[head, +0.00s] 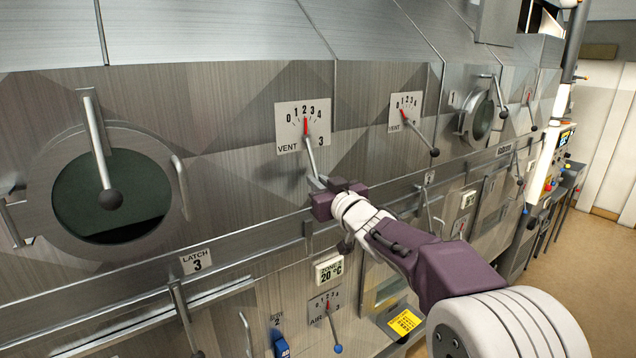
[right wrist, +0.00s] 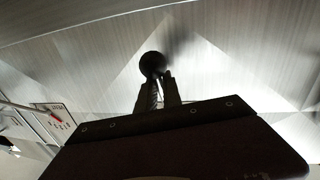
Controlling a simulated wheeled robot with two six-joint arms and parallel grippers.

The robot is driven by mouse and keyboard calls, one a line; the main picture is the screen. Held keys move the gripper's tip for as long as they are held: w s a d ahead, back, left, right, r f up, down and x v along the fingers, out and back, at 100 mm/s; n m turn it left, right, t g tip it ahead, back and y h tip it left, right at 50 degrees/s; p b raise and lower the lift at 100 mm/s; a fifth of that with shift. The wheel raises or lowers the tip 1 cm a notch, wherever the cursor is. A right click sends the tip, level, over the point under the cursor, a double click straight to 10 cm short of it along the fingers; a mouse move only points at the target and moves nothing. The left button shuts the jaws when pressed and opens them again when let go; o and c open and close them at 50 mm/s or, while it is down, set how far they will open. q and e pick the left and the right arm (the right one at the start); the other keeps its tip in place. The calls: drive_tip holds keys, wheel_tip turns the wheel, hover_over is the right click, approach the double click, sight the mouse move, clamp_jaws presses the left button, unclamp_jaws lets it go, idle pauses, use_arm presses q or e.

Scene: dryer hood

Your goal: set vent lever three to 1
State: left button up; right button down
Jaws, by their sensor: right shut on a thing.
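The vent lever three plate (head: 284,133) is on the dryer hood left of centre in the head view, marked VENT, 3 and a scale from 0 to 4. The red pointer of vent lever three (head: 306,127) stands near the 2. Its metal rod slants down and slightly right to my right gripper (head: 322,184), which is shut on the lever's lower end. In the right wrist view, the dark round knob (right wrist: 153,64) sits at the tips of my right gripper's fingers (right wrist: 158,92). The exact contact is dark there. My left gripper is out of view.
Another vent lever (head: 420,134) with a dark knob is to the right. A round porthole (head: 75,190) with handles is at the left. A rail with the latch 3 label (head: 196,262) runs below. An air lever (head: 333,328) with a blue knob is lower down.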

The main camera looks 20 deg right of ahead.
drive_tip(key=shift+w+d+f, duration=0.1)
drive_tip(key=shift+d+f, duration=0.05)
drive_tip(key=shift+d, duration=0.05)
drive_tip(key=d+n, duration=0.1)
drive_tip(key=n+b, duration=0.1)
drive_tip(key=w+d+n, duration=0.1)
drive_tip(key=n, duration=0.1)
drive_tip(key=shift+d+r+t+b, duration=0.3)
drive_tip(key=shift+d+r, duration=0.05)
drive_tip(key=shift+r, duration=0.05)
drive_tip(key=c, duration=1.6)
unclamp_jaws()
drive_tip(key=shift+o, duration=0.4)
